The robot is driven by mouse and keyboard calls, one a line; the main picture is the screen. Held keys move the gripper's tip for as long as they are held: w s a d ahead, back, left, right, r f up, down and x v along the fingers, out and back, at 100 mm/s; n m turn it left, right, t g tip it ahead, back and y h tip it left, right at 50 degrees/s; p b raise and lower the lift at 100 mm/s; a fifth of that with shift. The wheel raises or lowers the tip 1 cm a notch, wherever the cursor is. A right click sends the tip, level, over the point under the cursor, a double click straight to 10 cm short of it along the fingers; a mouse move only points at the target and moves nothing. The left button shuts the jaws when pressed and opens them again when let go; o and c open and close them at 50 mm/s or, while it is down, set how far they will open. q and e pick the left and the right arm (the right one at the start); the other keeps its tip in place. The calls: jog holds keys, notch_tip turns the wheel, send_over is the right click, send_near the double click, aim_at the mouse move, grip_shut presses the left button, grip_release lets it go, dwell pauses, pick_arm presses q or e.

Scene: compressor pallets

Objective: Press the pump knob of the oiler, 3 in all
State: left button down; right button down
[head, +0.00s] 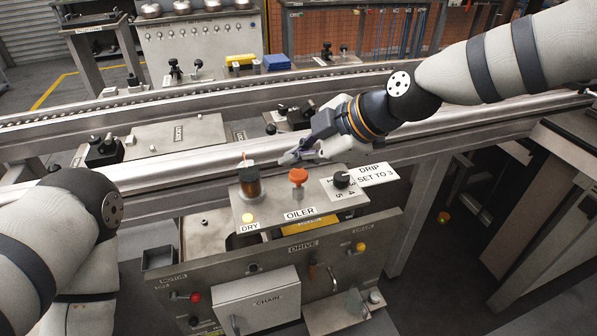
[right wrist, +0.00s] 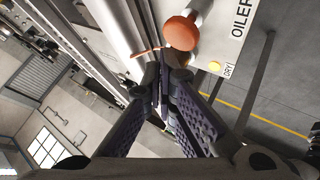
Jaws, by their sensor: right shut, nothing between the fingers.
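The oiler (head: 270,211) is a grey panel with an orange mushroom-shaped pump knob (head: 298,176) on its top. A dark amber reservoir (head: 249,183) stands left of the knob and a black drip dial (head: 341,180) right of it. My right gripper (head: 287,158) is shut and empty, just behind and above the knob in the head view; contact cannot be told. In the right wrist view, the shut fingers (right wrist: 158,80) point toward an orange rounded top (right wrist: 181,33), which looks like the knob, beside the OILER lettering. My left gripper is out of view; only its arm shows.
A yellow lamp (head: 249,217) sits by the DRY label. A sign reading DRIP SET TO 3 (head: 372,174) is beside the dial. The drive panel (head: 300,255) with levers and a chain box (head: 257,303) is below. A conveyor rail (head: 180,174) runs behind the oiler.

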aim_at(297, 176)
jog(key=shift+f, duration=0.1)
dwell(0.5)
jog(key=shift+f, duration=0.35)
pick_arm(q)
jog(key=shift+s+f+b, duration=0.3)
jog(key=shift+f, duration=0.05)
pick_arm(e)
jog(key=shift+f, duration=0.95)
dwell(0.4)
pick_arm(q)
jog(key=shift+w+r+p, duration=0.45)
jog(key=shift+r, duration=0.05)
pick_arm(e)
jog(key=shift+r, duration=1.35)
